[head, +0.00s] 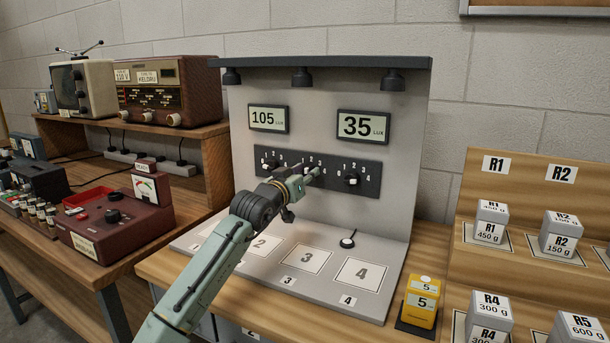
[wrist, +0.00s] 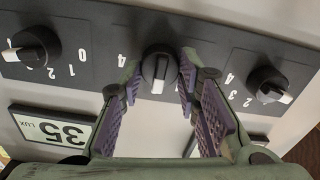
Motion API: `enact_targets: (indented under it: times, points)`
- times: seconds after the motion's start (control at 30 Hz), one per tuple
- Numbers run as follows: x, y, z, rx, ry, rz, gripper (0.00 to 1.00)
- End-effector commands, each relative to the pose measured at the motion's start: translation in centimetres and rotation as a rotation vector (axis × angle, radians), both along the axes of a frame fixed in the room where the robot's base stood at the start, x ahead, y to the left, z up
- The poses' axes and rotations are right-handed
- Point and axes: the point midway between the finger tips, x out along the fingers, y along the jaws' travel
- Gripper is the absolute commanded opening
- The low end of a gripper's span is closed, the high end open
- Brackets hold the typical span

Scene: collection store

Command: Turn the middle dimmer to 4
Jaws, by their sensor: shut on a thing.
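The middle dimmer (wrist: 158,66) is a black knob with a white pointer that faces down in the wrist view, which sees the panel upside down, so it faces the panel's top. A numeral 4 shows to its left there. My gripper (wrist: 158,80) has one finger on each side of this knob and is shut on it. In the head view my gripper (head: 311,176) covers most of the middle dimmer on the black dimmer panel (head: 333,183). The display on the left (head: 268,119) reads 105 lux; the one on the right (head: 363,126) reads 35 lux.
The left dimmer (head: 269,165) and right dimmer (head: 352,180) sit close on either side. Three lamps (head: 301,78) hang from the hood above. A yellow meter (head: 421,302) stands at right.

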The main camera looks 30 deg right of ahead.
Motion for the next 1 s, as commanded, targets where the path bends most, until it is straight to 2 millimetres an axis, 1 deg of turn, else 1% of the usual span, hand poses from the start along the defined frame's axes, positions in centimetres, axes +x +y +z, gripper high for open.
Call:
enact_targets:
  times: [0.17,0.37,1.0]
  points:
    - [-0.01,-0.02,-0.06,0.018,-0.023,0.0,0.02]
    - [-0.03,-0.02,-0.15,0.08,-0.1,0.0,0.02]
    - [-0.19,-0.18,-0.33,0.44,-0.561,-0.001,0.02]
